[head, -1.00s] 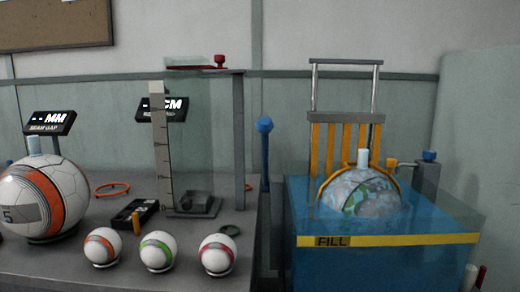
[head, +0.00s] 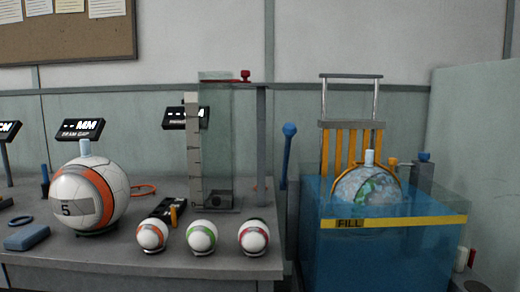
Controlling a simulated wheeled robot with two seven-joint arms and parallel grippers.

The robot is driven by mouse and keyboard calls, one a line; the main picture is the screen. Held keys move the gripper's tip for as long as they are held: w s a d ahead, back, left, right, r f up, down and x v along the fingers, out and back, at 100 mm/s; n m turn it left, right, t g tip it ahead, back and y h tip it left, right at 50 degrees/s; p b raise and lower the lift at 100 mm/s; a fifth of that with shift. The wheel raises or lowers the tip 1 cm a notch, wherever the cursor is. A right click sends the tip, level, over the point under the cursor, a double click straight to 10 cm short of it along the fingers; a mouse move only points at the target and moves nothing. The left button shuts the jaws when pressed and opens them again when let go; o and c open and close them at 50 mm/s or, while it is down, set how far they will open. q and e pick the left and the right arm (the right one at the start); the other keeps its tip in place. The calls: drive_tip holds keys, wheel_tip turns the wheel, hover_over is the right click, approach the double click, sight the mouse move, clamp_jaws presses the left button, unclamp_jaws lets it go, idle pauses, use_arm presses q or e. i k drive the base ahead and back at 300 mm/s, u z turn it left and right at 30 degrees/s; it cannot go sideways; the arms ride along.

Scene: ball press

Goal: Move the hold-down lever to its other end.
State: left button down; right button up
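A water tank (head: 330,262) stands at the right, with blue lower walls and a yellow FILL band. A patterned ball (head: 365,187) sits in it under an orange hoop (head: 399,183). A short blue-knobbed handle (head: 424,157) sits on a grey block at the tank's back right. A tall blue lever (head: 288,150) with a round knob stands nearly upright between the table and the tank. No label shows which of these is the hold-down lever. The tall lever's foot is hard to make out. Neither of my grippers is in view.
The grey table (head: 120,255) at left holds a large ball (head: 88,195), three small balls in front, a clear column (head: 217,150) with a scale, and small displays. A grey frame (head: 352,123) with orange bars rises behind the tank. A narrow gap separates table and tank.

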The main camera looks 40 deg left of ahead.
sight(289, 130)
drive_tip(key=z, duration=0.15)
drive_tip(key=k, duration=0.4)
drive_tip(key=u, duration=1.2)
